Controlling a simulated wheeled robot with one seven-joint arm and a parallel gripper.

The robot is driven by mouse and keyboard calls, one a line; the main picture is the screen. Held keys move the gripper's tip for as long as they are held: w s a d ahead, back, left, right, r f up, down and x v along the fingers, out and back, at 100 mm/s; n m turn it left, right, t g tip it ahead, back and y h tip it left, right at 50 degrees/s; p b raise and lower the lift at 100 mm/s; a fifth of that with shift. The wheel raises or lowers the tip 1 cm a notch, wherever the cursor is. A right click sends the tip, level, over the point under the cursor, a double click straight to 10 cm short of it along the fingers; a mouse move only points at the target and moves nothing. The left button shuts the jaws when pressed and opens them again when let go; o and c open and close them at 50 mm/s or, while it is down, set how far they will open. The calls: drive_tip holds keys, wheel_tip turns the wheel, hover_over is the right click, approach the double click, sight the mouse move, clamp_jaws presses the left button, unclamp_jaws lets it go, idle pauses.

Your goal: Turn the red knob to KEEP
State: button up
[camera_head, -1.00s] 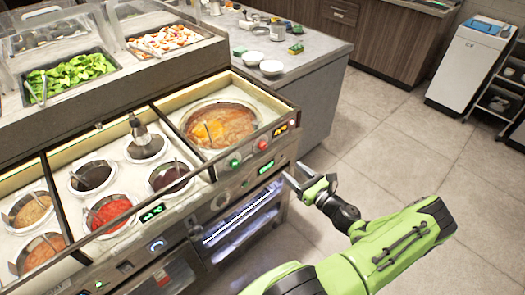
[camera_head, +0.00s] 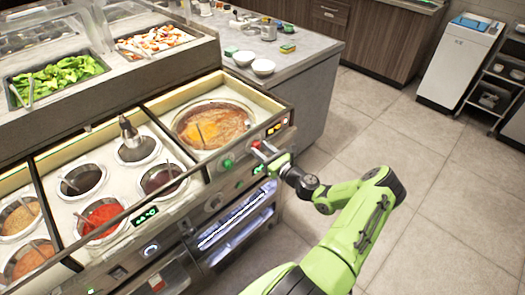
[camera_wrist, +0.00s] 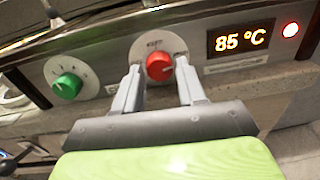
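The red knob (camera_wrist: 159,67) sits on a pale round dial plate on the counter's front panel. Small lettering shows above it in the wrist view, too blurred to read surely. My gripper (camera_wrist: 157,72) is open, its two fingers on either side of the red knob, with gaps visible beside it; I cannot tell whether the fingertips touch it.
A green knob (camera_wrist: 67,86) is left of the red one. A display (camera_wrist: 240,38) reading 85 °C and a lit red lamp (camera_wrist: 291,30) are to its right. A large well of orange-brown sauce (camera_head: 212,125) lies behind the panel. The floor (camera_head: 430,170) at right is clear.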

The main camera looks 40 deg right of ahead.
drive_tip(key=c, duration=0.6)
drive_tip(key=shift+c, duration=0.2)
drive_tip(key=shift+n, duration=0.3)
drive_tip(key=n+b, duration=0.1)
drive_tip(key=n, duration=0.2)
drive_tip(key=shift+f+n, duration=0.1)
drive_tip(key=shift+n, duration=0.3)
drive_tip(key=n+b, duration=0.1)
drive_tip(key=n, duration=0.2)
drive_tip(key=shift+n+b, duration=0.3)
drive_tip(key=n+b, duration=0.2)
drive_tip(key=n, duration=0.2)
drive_tip(key=shift+n, duration=0.4)
drive_tip(key=shift+d+n+y+b, duration=0.1)
drive_tip(key=shift+n+y+b, duration=0.5)
drive_tip(key=shift+n, duration=1)
